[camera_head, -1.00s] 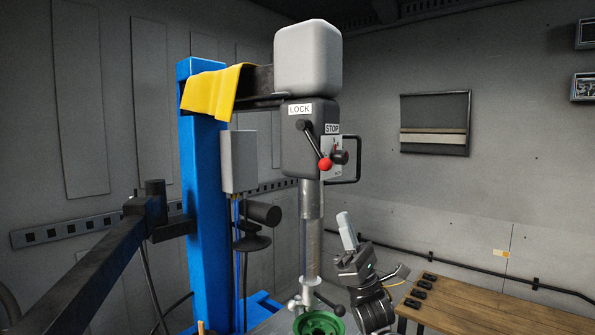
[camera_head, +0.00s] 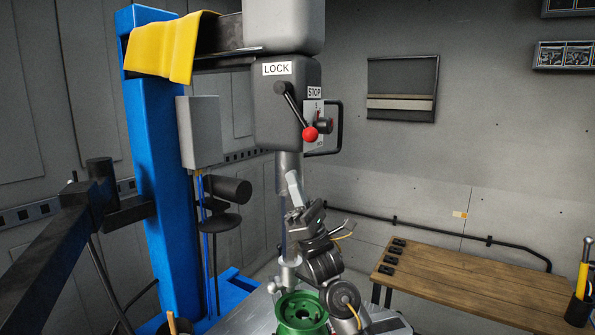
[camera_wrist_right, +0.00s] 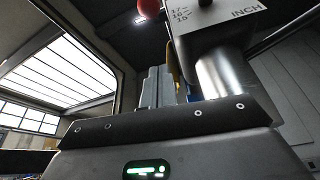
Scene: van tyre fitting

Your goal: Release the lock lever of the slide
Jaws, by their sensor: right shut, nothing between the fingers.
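The lock lever (camera_head: 294,108) is a dark bar with a red ball knob (camera_head: 310,134), under a white LOCK label (camera_head: 277,69) on the grey slide head (camera_head: 265,115). It slants down to the right. My right gripper (camera_head: 294,180) points up below the head, in front of the steel column, fingers shut and empty, apart from the knob. In the right wrist view, the gripper fingers (camera_wrist_right: 158,88) stand upright, with the red knob (camera_wrist_right: 149,8) above them at the top edge. My left gripper does not show.
A green wheel rim (camera_head: 301,312) is below. A wooden bench (camera_head: 470,285) stands at right.

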